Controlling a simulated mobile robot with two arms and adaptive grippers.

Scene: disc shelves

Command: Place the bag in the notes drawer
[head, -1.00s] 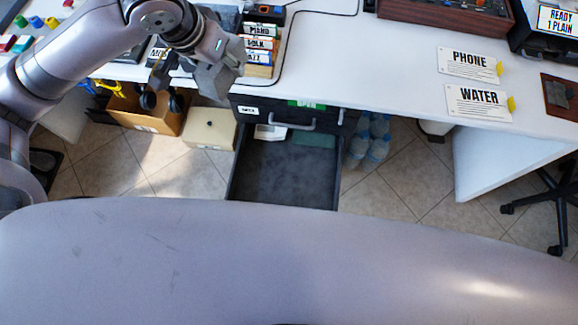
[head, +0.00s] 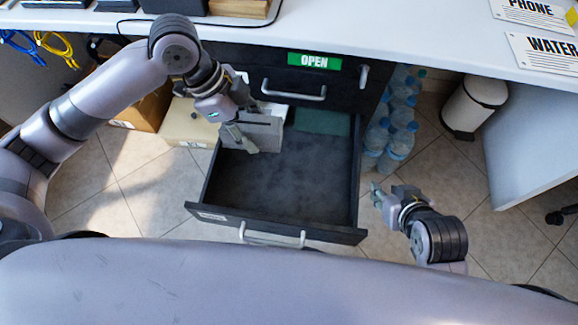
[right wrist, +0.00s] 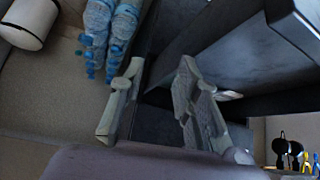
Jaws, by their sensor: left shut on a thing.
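The open drawer (head: 300,190) is dark, with a grey lined floor and a pale handle on its front. My left gripper (head: 244,140) is over its back left part, shut on a grey boxy thing, apparently the bag (head: 266,133). The bag hangs at or just inside the drawer; whether it touches the floor I cannot tell. The label on the drawer front is too small to read. My right gripper (head: 378,194) is open and empty outside the drawer's right side. Its spread fingers also show in the right wrist view (right wrist: 158,85).
A white item (head: 276,109) and a green item (head: 322,121) lie at the drawer's back. Water bottles (head: 398,125) and a white bin (head: 472,105) stand right. A beige box (head: 190,122) stands left.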

